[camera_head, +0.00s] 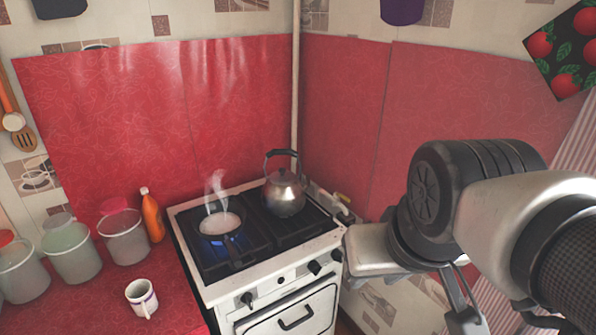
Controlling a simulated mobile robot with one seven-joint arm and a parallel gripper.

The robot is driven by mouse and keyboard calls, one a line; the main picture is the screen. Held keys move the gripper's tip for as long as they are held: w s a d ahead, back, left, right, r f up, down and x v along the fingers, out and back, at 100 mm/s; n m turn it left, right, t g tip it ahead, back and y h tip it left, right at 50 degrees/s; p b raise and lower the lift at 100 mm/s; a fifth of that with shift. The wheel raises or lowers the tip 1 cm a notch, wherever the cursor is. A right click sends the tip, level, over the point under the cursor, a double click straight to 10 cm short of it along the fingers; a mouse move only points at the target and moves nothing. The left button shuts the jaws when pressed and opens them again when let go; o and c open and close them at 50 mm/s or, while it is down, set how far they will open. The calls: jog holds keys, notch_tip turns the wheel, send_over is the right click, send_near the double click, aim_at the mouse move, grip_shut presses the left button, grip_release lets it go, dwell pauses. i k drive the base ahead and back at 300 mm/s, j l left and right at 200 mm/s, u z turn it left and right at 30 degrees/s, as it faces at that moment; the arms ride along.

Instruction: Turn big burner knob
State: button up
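The white stove (221,290) stands in the corner with dark knobs along its front panel. One knob (247,300) is at the left, a small one (281,280) is near the middle, and two more, a knob (314,267) and another knob (336,255), are at the right. I cannot tell which is the big burner knob. My arm comes in from the right, its pale link close to the stove's right front corner. Parts of my gripper (462,312) seem to show at the bottom edge, right of the knobs and apart from them. Its fingertips are not clear.
A steaming pan (220,225) sits over a blue flame at the left of the stovetop. A kettle (284,194) stands at the back right. A mug (142,297), several jars and an orange bottle (152,217) stand on the red counter (80,300). The oven handle (296,318) sticks out below the knobs.

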aim_at(314, 267)
jog(key=i+l+u, duration=0.3)
jog(key=l, duration=0.2)
jog(key=j+z, duration=0.35)
jog(key=j, duration=0.25)
jog(key=i, duration=0.35)
jog(key=j+z, duration=0.2)
jog(key=z, duration=0.25)
jog(key=k+j+z, duration=0.15)
jog(key=z, duration=0.3)
jog(key=k+j+z, duration=0.15)
jog(key=z, duration=0.3)
